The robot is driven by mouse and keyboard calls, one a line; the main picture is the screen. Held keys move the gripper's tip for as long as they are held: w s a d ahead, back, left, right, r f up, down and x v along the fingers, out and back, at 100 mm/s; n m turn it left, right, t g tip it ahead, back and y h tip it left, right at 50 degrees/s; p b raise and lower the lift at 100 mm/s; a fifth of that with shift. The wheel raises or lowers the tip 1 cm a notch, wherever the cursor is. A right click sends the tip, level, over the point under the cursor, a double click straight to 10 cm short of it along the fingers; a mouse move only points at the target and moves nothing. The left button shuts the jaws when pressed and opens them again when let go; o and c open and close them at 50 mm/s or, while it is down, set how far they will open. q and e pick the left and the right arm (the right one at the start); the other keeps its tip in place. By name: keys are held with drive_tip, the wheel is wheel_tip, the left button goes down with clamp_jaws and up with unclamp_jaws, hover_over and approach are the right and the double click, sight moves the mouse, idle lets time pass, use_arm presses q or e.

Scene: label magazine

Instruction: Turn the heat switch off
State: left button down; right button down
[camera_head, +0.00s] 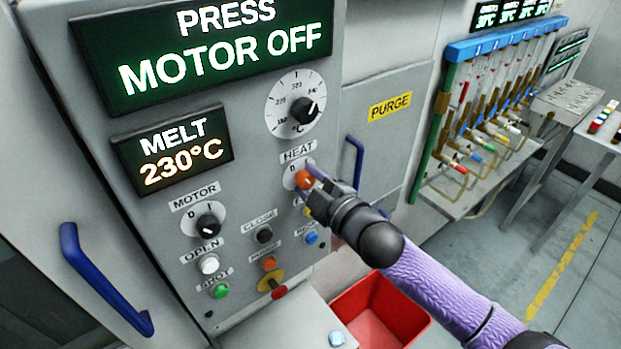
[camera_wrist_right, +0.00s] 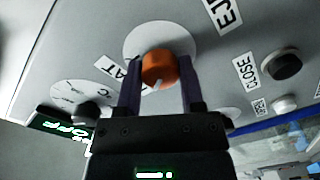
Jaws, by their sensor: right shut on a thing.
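The heat switch is an orange knob (camera_head: 304,179) on a white round plate under the HEAT label on the grey panel. It also shows in the right wrist view (camera_wrist_right: 160,68), with a small white mark on its face. My right gripper (camera_head: 312,187) reaches in from the right and is shut on the knob, one finger on each side in the right wrist view (camera_wrist_right: 160,90). The arm hides part of the plate's markings, so I cannot tell the knob's exact setting. My left gripper is not in view.
The motor switch (camera_head: 207,223) and several push buttons sit lower on the panel. A temperature dial (camera_head: 297,104) is above. The display reads MELT 230°C (camera_head: 172,149). A blue handle (camera_head: 354,163) is close right of the knob. A red bin (camera_head: 376,312) stands below.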

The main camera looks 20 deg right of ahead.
drive_tip(key=shift+n, duration=0.5)
drive_tip(key=shift+c, duration=1)
unclamp_jaws()
drive_tip(key=shift+s, duration=0.1)
drive_tip(key=v, duration=0.9)
drive_tip(key=shift+s+b, duration=0.35)
drive_tip(key=shift+b, duration=0.1)
drive_tip(key=shift+d, duration=0.15)
